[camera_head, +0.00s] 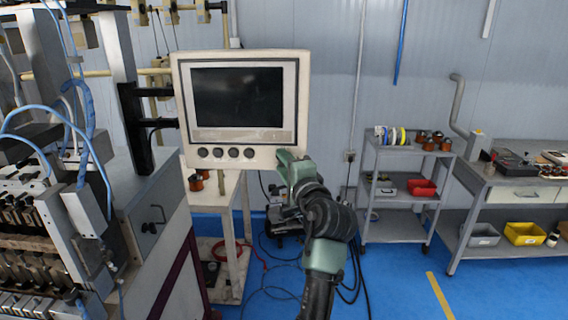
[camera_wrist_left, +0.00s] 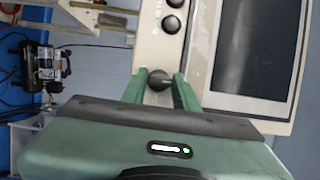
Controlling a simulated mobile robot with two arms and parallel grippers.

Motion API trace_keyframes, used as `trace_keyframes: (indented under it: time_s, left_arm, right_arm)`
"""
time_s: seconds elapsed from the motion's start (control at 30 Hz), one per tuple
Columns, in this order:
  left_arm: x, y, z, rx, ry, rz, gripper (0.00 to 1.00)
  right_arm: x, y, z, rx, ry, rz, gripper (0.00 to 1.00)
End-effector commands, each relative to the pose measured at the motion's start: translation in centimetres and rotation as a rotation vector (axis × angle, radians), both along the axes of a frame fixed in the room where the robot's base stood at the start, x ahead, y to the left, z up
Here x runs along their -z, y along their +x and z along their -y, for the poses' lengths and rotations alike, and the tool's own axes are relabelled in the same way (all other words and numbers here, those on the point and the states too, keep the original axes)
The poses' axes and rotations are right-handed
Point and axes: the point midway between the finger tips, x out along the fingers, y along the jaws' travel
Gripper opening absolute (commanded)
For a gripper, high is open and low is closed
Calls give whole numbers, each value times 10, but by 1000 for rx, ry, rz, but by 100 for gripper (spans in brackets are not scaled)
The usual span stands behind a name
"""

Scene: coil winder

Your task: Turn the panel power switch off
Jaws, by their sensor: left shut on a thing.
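The panel (camera_head: 244,148) is a cream box with a dark screen (camera_head: 238,97) and a row of black knobs (camera_head: 218,153) under it. My left gripper (camera_head: 284,158) reaches the panel's lower right corner and covers that end of the row. In the left wrist view, its green fingers (camera_wrist_left: 160,90) stand on both sides of a round dark knob (camera_wrist_left: 158,79), shut on it, near the panel's edge. That knob is hidden in the head view. I cannot tell from its look which way it is set. My right gripper is not in view.
A winding machine (camera_head: 155,215) stands on the left, with a dark bracket beside the panel. A grey cart (camera_head: 405,197) with spools and a workbench (camera_head: 515,190) stand at the right. Cables lie on the blue floor below the panel. Open floor lies at the front right.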

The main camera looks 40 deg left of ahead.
Motion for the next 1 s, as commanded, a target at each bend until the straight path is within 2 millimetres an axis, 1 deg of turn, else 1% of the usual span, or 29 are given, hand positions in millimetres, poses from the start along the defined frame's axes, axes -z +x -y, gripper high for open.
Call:
trace_keyframes:
  time_s: [0.5,0.53,0.6,1.0]
  left_arm:
    - [0,0,0,1,-16,13,0]
    - [0,0,0,1,-16,13,35]
    - [0,0,0,1,-16,13,51]
    - [0,1,0,1,-14,11,51]
  right_arm:
    - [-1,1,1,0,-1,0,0]
    - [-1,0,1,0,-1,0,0]
    - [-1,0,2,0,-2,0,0]
    - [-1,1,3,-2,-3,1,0]
